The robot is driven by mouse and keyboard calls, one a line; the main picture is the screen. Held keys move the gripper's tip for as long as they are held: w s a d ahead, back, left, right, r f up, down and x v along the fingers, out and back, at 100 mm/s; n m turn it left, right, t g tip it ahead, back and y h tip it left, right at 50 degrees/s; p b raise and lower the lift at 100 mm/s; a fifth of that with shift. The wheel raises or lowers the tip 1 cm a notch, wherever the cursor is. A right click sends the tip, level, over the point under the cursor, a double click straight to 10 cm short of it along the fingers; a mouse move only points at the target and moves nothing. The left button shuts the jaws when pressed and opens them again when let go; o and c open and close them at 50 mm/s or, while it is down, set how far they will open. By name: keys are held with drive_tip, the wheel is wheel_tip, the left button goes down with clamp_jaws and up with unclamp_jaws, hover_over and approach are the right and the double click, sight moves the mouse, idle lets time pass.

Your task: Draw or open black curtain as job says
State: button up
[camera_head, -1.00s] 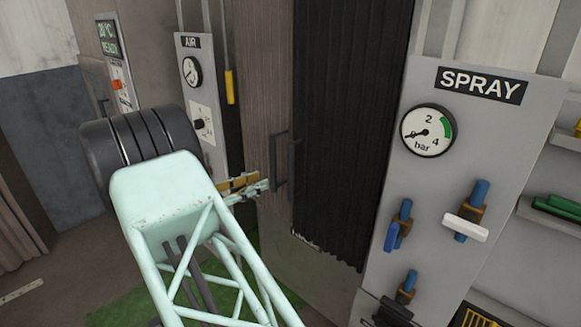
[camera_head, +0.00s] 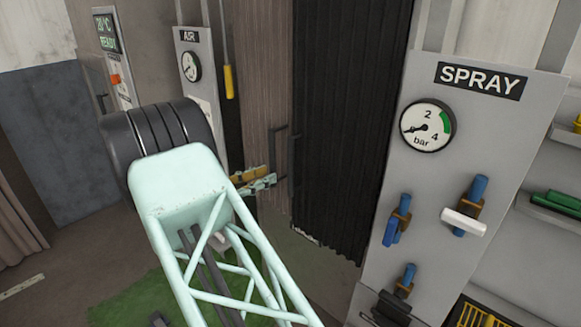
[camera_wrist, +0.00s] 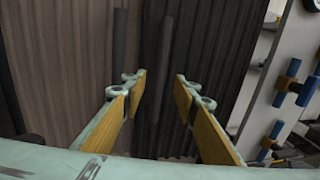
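The black curtain (camera_head: 340,120) hangs in vertical folds between a brown ribbed curtain and the SPRAY panel. A dark upright handle (camera_head: 291,168) is at its left edge; this bar also shows in the wrist view (camera_wrist: 163,60). My gripper (camera_head: 266,178) is close to the curtain edges, left of that handle in the head view. In the wrist view, my gripper (camera_wrist: 158,86) is open, its yellow-padded fingers wide apart. The depth gap is unclear.
The brown curtain (camera_head: 262,90) has its own dark handle (camera_head: 273,150), close beside the black one. The SPRAY panel (camera_head: 420,190) with gauge and blue valves stands right. The AIR panel (camera_head: 188,100) stands left. Green flooring (camera_head: 130,300) lies below my arm.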

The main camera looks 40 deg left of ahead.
sight(288, 167)
drive_tip(key=x, duration=1.1)
drive_tip(key=shift+w+b, duration=0.15)
drive_tip(key=shift+b, duration=0.2)
clamp_jaws()
